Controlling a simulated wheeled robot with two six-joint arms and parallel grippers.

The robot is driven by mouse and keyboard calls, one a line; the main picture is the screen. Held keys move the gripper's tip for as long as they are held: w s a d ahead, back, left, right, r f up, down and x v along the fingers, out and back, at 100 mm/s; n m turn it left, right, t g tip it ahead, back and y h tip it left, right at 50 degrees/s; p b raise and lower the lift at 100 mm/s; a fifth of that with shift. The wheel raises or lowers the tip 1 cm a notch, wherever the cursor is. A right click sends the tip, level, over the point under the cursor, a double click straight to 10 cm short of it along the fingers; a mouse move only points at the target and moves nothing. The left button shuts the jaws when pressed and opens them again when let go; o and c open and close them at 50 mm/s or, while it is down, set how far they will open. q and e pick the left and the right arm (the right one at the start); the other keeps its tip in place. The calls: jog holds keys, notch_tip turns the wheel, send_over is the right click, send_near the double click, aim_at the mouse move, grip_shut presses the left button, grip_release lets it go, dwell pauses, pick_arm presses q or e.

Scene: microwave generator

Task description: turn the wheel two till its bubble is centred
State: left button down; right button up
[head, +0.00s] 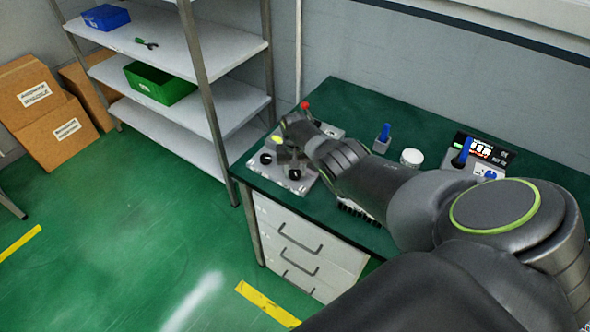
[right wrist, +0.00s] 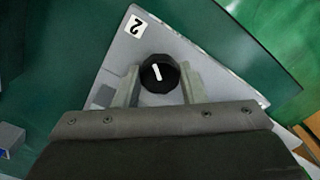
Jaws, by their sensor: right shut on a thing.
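Wheel two is a black round knob (right wrist: 158,74) with a white line, on a grey plate (right wrist: 185,50) by a label "2" (right wrist: 134,26) in the right wrist view. My right gripper (right wrist: 159,82) is shut on it, one finger on each side. In the head view the right gripper (head: 285,152) is over the grey plate (head: 310,178) at the table's left end. Two black knobs (head: 266,158) (head: 294,174) show at the plate's front edge. A yellow-green spot (head: 277,140) shows beside the gripper; I cannot make out a bubble. My left gripper is not in view.
The plate lies on a dark green table (head: 350,100). A red knob (head: 305,105) shows behind the gripper. To the right stand a blue-topped holder (head: 383,137), a white round piece (head: 411,157) and a display panel (head: 483,148). A shelf rack (head: 190,50) stands to the left.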

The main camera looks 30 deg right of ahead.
aim_at(295, 172)
jog(key=shift+m, duration=2)
jog(key=shift+w, duration=0.1)
jog(key=o, duration=1)
notch_tip(295, 172, up, 4)
jog(key=p, duration=0.3)
jog(key=shift+f, duration=0.2)
jog(key=shift+r+b, duration=0.25)
jog(key=shift+b, duration=0.05)
notch_tip(295, 172, up, 13)
jog(key=b, duration=0.1)
jog(key=shift+r, duration=0.2)
jog(key=shift+f, duration=0.1)
